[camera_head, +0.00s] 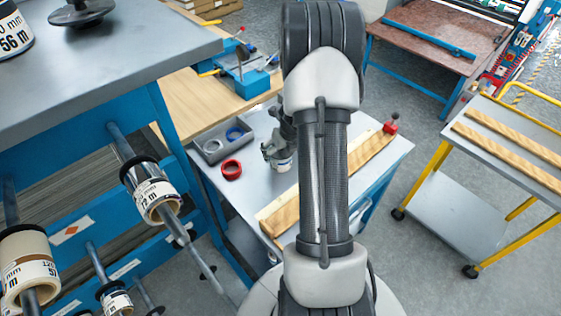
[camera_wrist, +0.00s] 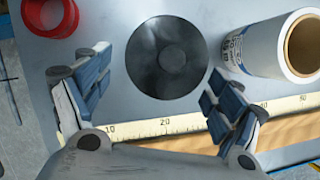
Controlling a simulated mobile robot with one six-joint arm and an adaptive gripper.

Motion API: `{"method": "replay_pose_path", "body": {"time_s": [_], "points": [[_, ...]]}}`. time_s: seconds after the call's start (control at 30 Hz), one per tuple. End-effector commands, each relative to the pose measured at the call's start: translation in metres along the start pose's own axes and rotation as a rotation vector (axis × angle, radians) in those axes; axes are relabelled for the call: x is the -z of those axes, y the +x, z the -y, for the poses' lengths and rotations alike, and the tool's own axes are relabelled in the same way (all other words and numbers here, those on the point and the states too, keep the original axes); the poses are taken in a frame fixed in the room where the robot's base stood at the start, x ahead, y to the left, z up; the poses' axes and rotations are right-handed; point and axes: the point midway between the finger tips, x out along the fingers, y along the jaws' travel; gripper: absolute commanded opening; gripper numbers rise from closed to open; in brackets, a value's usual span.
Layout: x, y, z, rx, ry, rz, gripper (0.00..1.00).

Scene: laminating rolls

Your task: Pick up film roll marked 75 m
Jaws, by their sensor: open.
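My gripper (camera_wrist: 160,95) is open and empty above a grey worktable (camera_head: 248,188), with its two fingers spread apart. In the wrist view a dark round disc (camera_wrist: 140,62) with a smaller round centre lies between and beyond the fingertips. A white film roll (camera_wrist: 281,42) with an open core and blue print on its side is at the upper right, beyond the right finger and apart from it. In the head view a small labelled roll (camera_head: 281,164) shows just under my gripper, partly hidden by it. I cannot read a 75 m mark on either.
On the table are a red ring (camera_head: 231,169), a grey tray (camera_head: 220,146) with rings, and a wooden strip with a ruler (camera_head: 283,213). Other rolls (camera_head: 153,192) hang on rack pegs at left; one marked 56 m (camera_head: 14,38) stands on a bench. A yellow-framed cart (camera_head: 455,222) is right.

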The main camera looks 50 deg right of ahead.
Motion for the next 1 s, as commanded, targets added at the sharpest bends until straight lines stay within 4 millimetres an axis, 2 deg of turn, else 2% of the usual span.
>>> {"method": "replay_pose_path", "body": {"time_s": [0.13, 0.3, 0.43, 0.73, 1.0], "points": [[-0.001, 0.010, 0.001, 0.000, 0.000, 0.001, 0.86], [-0.004, 0.037, 0.005, 0.000, 0.000, 0.000, 0.86], [-0.004, 0.052, 0.005, 0.000, 0.000, 0.001, 0.86], [-0.005, 0.054, 0.005, 0.000, 0.000, 0.001, 0.86], [-0.005, 0.054, 0.005, 0.000, -0.001, 0.001, 0.68]]}}
